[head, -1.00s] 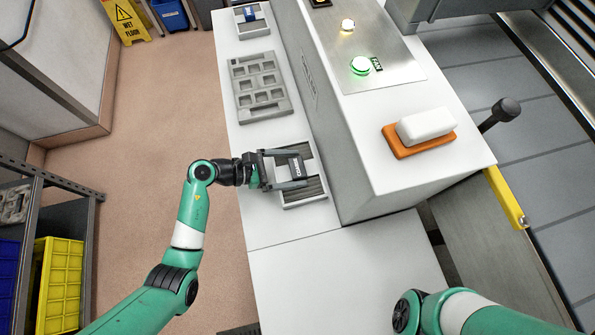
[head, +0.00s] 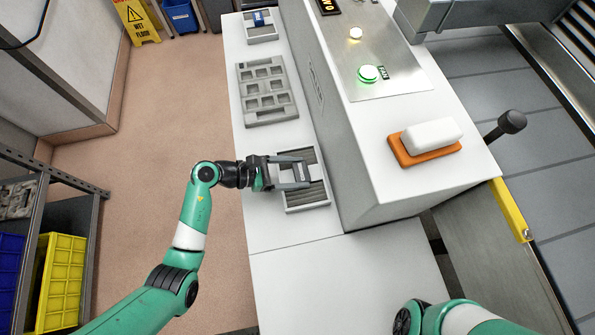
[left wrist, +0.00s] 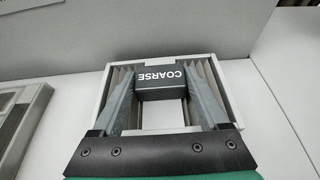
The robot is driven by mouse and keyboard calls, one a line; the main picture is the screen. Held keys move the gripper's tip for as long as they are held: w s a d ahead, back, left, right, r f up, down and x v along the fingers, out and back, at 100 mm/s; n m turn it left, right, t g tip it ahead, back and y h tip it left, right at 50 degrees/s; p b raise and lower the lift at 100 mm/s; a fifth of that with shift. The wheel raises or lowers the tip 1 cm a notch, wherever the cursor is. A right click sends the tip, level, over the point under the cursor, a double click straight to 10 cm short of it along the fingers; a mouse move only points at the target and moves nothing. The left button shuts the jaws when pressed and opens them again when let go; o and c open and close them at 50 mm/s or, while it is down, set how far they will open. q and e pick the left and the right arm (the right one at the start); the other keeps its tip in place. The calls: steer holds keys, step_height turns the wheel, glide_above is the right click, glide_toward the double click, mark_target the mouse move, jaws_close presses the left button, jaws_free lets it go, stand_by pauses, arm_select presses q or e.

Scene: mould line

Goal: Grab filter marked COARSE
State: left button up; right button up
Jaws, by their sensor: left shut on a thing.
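The filter marked COARSE (head: 312,200) is a light frame with grey pleats, lying on the white bench beside the machine housing. Its dark grip block with white COARSE lettering (left wrist: 162,80) shows in the left wrist view. My left gripper (head: 303,171) reaches in from the left above this filter and is shut on its grip block, one finger on each side. The fingers hide part of the block in the head view. Of my right arm only a part shows at the bottom; its gripper is out of view.
A grey tray with several recesses (head: 264,118) lies farther along the bench. Another filter with a blue grip (head: 258,18) is at the far end. The housing (head: 385,185) rises close to the right, with a white block on an orange base (head: 428,142). The near bench (head: 345,285) is clear.

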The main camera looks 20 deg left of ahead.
arm_select(q)
step_height(320, 180, up, 3)
steer(key=shift+f+p, duration=0.1)
steer(key=shift+p, duration=0.55)
steer(key=s+d+r+p, duration=0.5)
steer(key=s+r+p, duration=0.2)
steer(key=s, duration=0.6)
step_height(320, 180, up, 3)
steer(key=shift+d+f, duration=0.1)
steer(key=shift+d, duration=0.05)
